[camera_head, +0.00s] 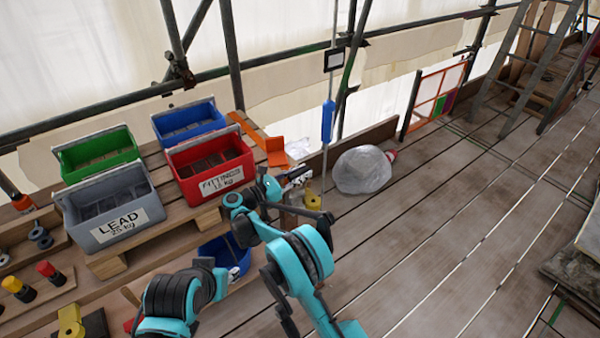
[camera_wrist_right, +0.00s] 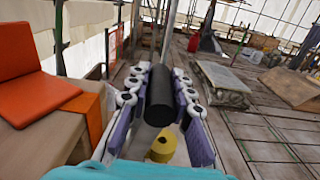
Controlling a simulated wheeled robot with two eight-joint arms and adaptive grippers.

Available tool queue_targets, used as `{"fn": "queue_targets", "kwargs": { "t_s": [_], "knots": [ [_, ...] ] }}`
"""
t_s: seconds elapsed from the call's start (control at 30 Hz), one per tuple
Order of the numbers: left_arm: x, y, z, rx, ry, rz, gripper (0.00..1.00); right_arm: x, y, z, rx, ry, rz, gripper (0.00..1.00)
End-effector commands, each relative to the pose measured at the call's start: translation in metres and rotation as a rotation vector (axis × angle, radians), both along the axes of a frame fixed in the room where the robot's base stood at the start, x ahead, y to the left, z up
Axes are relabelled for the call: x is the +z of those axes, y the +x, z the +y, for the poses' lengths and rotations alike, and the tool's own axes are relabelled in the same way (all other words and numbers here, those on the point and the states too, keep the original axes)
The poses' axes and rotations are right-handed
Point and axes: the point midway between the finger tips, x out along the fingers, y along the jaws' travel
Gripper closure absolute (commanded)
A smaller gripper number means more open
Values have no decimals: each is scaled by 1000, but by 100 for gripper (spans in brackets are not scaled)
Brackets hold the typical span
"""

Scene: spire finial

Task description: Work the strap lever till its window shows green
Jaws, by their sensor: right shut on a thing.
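My right gripper (camera_head: 298,178) is beside the thin upright pole (camera_head: 323,165) near the deck edge. In the right wrist view the right gripper (camera_wrist_right: 160,100) is shut on a dark cylindrical grip (camera_wrist_right: 160,95), which lies between its finger pads. I take this grip to be the strap lever's handle; the rest of the lever is hidden. A yellow part (camera_wrist_right: 162,148) shows below the grip, and a yellow piece (camera_head: 312,200) shows at the pole's foot. I cannot make out the lever's window or its colour. My left gripper (camera_head: 208,264) is low at the left, its fingers unclear.
A red FITTINGS bin (camera_head: 210,165), grey LEAD bin (camera_head: 108,208), green bin (camera_head: 97,153) and blue bin (camera_head: 188,121) stand on the left. A blue bucket (camera_head: 238,253) sits below. A clear plastic bag (camera_head: 363,170) lies right of the pole. The right-hand deck is mostly free.

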Motion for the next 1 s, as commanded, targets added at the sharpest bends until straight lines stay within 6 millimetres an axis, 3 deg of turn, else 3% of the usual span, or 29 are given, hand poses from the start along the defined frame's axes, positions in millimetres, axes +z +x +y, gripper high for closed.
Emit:
{"fn": "queue_targets", "kwargs": {
  "t_s": [0.23,0.53,0.57,0.63,1.0],
  "knots": [
    [-13,0,0,0,0,0,64,-13,-23,-17,-1,101,-138,100],
    [-12,0,0,0,0,0,64,-13,-25,-18,-1,98,-135,100],
    [-12,0,0,0,0,0,64,-13,-25,-18,-1,98,-135,76],
    [-12,0,0,0,0,0,64,-12,-25,-18,-1,98,-135,58],
    [-12,0,0,0,0,0,64,-8,-25,-18,0,98,-135,57]
  ]
}}
